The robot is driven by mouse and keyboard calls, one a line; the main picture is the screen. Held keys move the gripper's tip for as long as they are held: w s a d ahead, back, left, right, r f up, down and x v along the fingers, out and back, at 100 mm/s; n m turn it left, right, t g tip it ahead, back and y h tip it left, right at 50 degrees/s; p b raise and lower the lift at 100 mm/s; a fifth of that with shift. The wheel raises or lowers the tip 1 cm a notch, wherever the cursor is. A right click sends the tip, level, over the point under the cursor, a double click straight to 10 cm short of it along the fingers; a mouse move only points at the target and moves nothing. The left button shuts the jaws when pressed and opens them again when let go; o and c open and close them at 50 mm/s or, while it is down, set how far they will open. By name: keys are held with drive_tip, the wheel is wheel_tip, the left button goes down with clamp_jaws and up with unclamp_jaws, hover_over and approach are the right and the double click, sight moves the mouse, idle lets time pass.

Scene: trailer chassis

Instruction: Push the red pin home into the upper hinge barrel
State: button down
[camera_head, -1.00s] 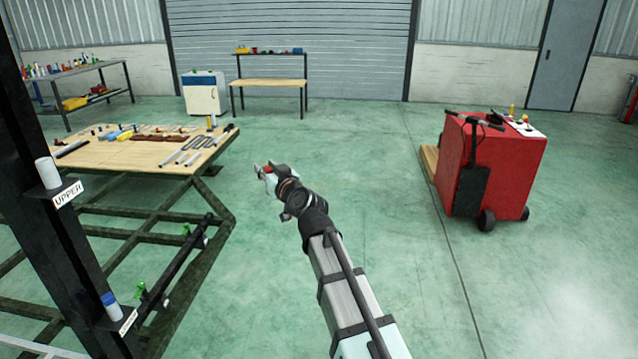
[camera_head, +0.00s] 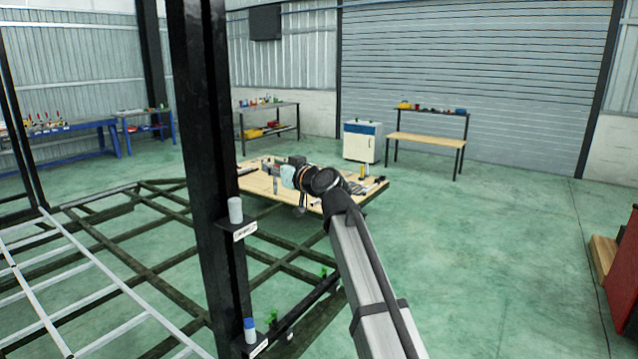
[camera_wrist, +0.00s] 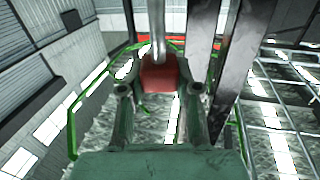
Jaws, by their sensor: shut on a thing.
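The upper hinge barrel (camera_head: 235,210) is a light grey upright cylinder on a bracket of the black post, left of centre in the head view. No red pin shows in it. My gripper (camera_head: 283,172) is in the air to the right of the post, above the barrel's height in the picture and apart from it. In the wrist view my gripper (camera_wrist: 160,92) is shut on the red pin's head (camera_wrist: 160,72). The pin's grey metal shaft (camera_wrist: 157,28) points away from the fingers. In the head view the pin is not clearly visible.
The black post (camera_head: 205,150) rises close to my gripper on its left. A lower barrel with a blue top (camera_head: 250,328) sits below on the same post. A wooden table (camera_head: 350,205) stands behind my arm. Open floor (camera_head: 490,270) lies to the right.

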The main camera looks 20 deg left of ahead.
drive_tip(key=s+a+r+n+g, duration=0.1)
drive_tip(key=s+a+r, duration=0.1)
drive_tip(key=a, duration=0.1)
drive_tip(key=s+a+r+n+g+y, duration=0.1)
drive_tip(key=s+a+r, duration=0.1)
drive_tip(key=a, duration=0.1)
drive_tip(key=s+a+r+g+p, duration=0.1)
drive_tip(key=s+a+r+g, duration=0.1)
drive_tip(key=a, duration=0.2)
drive_tip(key=shift+r+n+y, duration=0.1)
drive_tip(key=shift+n+y, duration=0.2)
drive_tip(key=shift+n, duration=0.1)
drive_tip(key=shift+w+d+f+b, duration=0.1)
drive_tip(key=shift+f+b, duration=0.1)
drive_tip(key=shift+b, duration=0.6)
wheel_tip(320, 180, down, 6)
drive_tip(key=b, duration=0.5)
drive_tip(key=shift+r, duration=0.25)
drive_tip(key=shift+b, duration=1.8)
idle(0.5)
drive_tip(key=shift+f+b, duration=2.35)
drive_tip(key=shift+f, duration=0.2)
